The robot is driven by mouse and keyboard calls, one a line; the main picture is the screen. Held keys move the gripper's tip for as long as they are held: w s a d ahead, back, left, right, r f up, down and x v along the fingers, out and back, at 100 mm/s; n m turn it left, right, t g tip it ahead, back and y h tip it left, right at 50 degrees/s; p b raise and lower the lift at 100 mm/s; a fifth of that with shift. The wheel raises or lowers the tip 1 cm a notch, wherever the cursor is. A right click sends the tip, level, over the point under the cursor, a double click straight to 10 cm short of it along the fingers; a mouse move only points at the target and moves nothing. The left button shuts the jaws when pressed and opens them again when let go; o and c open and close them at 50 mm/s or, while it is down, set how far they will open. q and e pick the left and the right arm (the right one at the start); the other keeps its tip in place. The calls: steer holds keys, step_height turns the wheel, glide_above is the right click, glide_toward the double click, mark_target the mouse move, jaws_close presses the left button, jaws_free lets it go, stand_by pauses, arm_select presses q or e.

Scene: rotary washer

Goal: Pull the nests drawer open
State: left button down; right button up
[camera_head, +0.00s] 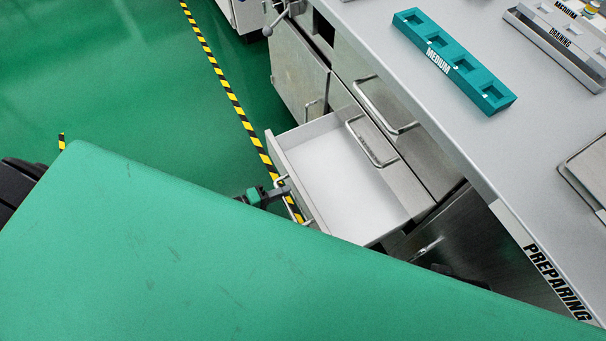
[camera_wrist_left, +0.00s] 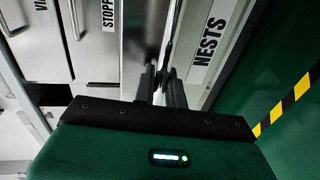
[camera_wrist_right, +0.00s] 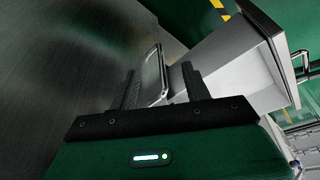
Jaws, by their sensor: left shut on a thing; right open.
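The nests drawer (camera_head: 330,172) stands pulled out from the cabinet in the head view, its pale inside empty. Its front, with the NESTS label (camera_wrist_left: 208,40), shows in the left wrist view. My left gripper (camera_head: 283,188) is shut on the drawer's bar handle (camera_wrist_left: 168,45) at the drawer front. My right gripper (camera_wrist_right: 163,82) is open in the right wrist view, near a metal handle (camera_wrist_right: 154,72) that shows between its fingers on a steel panel. The drawer's side (camera_wrist_right: 235,65) is also seen there. In the head view my right gripper is mostly hidden.
The grey worktop (camera_head: 455,120) lies above the cabinet, with a teal MEDIUM rack (camera_head: 455,62) and a DRAINING tray (camera_head: 555,45). Other closed drawers and doors with bar handles (camera_head: 385,108) are beside the open drawer. Green floor with a yellow-black stripe (camera_head: 225,85) lies clear at left.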

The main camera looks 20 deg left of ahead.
arm_select(q)
steer(key=f+v, duration=0.1)
steer(key=v, duration=0.7)
steer(key=shift+f+p, duration=0.35)
arm_select(e)
steer(key=shift+s+x, duration=0.2)
steer(key=shift+x, duration=0.95)
arm_select(q)
steer(key=shift+s+a, duration=0.15)
steer(key=c, duration=1.5)
jaws_free()
steer(key=shift+c, duration=0.2)
steer(key=v, duration=1.3)
steer(key=shift+s+a, duration=0.3)
arm_select(e)
steer(key=shift+f+g, duration=0.3)
steer(key=shift+f, duration=0.4)
steer(key=shift+r, duration=0.1)
